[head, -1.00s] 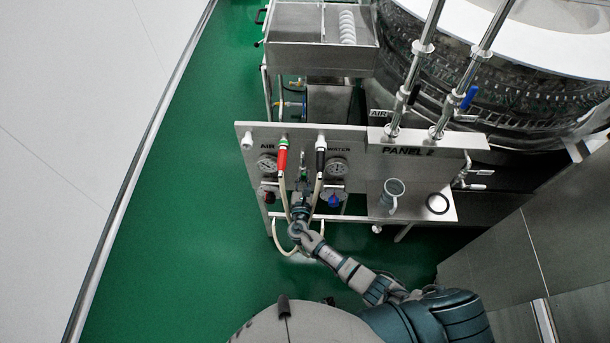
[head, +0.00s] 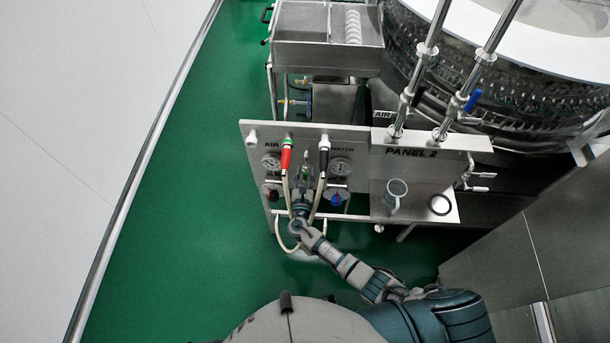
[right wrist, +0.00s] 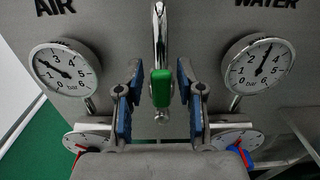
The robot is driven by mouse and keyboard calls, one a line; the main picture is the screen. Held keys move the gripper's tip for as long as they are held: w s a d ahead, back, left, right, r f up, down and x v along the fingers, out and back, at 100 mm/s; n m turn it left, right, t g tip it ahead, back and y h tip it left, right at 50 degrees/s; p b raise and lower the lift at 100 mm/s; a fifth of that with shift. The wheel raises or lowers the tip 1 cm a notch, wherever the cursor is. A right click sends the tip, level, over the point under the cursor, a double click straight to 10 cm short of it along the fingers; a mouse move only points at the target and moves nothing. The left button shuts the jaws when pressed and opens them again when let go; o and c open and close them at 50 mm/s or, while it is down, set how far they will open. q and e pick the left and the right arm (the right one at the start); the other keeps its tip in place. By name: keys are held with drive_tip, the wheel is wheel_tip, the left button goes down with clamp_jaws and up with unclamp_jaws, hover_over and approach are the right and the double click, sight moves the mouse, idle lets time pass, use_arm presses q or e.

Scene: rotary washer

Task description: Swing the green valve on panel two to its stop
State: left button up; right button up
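The green valve handle (right wrist: 161,88) hangs from a curved chrome pipe between the AIR and WATER gauges of the panel marked PANEL 2 (head: 360,140). It points down toward my right wrist camera. My right gripper (right wrist: 160,78) is open, with its two blue-padded fingers on either side of the green handle. A gap shows on each side, so neither pad appears to touch it. In the head view my right gripper (head: 303,183) is in front of the panel, between the two hoses, and hides most of the valve. My left gripper is not in view.
A red-handled hose (head: 286,160) and a black-handled hose (head: 323,162) hang close on either side of my right gripper. Green floor (head: 190,200) is clear at left.

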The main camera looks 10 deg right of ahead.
drive_tip(key=shift+s+f, duration=0.1)
drive_tip(key=shift+f, duration=0.1)
drive_tip(key=shift+s+a, duration=0.1)
drive_tip(key=shift+s, duration=0.1)
drive_tip(key=v, duration=1.1)
drive_tip(key=shift+s, duration=0.25)
drive_tip(key=shift+a, duration=0.1)
